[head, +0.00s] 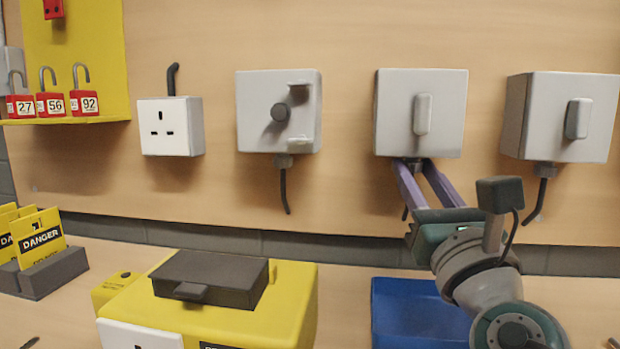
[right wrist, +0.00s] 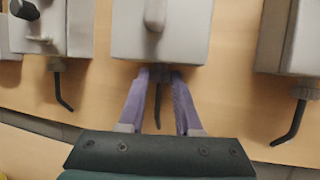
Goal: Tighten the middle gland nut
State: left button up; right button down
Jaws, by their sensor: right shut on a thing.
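The middle grey isolator box (head: 393,110) is on the wooden wall board, with a handle on its front; it also shows in the right wrist view (right wrist: 135,35). Its gland nut (right wrist: 160,75) sits under the box with a dark cable (right wrist: 157,108) hanging below. My right gripper (head: 414,165) reaches up from below, its purple fingers on either side of the nut and shut on it. In the head view the fingers largely hide the nut. My left gripper is not in view.
Boxes with their own gland nuts flank it: the left one (head: 254,110) and the right one (head: 590,115). A socket (head: 165,140) and padlocks (head: 84,102) are further left. Below are a blue tray (head: 390,310), a yellow case (head: 297,290) and danger tags (head: 40,232).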

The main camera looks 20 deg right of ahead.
jog(key=n+y+b, duration=0.1)
jog(key=y+b, duration=0.1)
jog(key=n+y+b, duration=0.1)
jog(key=y+b, duration=0.1)
jog(key=n+t+y+b, duration=0.1)
jog(key=y, duration=0.2)
jog(key=shift+d+f+n+b, duration=0.2)
jog(key=shift+d+n+b, duration=0.15)
jog(key=shift+n+b, duration=0.05)
jog(key=shift+r+y+b, duration=0.2)
jog(key=shift+y+b, duration=0.3)
jog(key=shift+y, duration=0.1)
jog(key=c, duration=0.6)
grip_release()
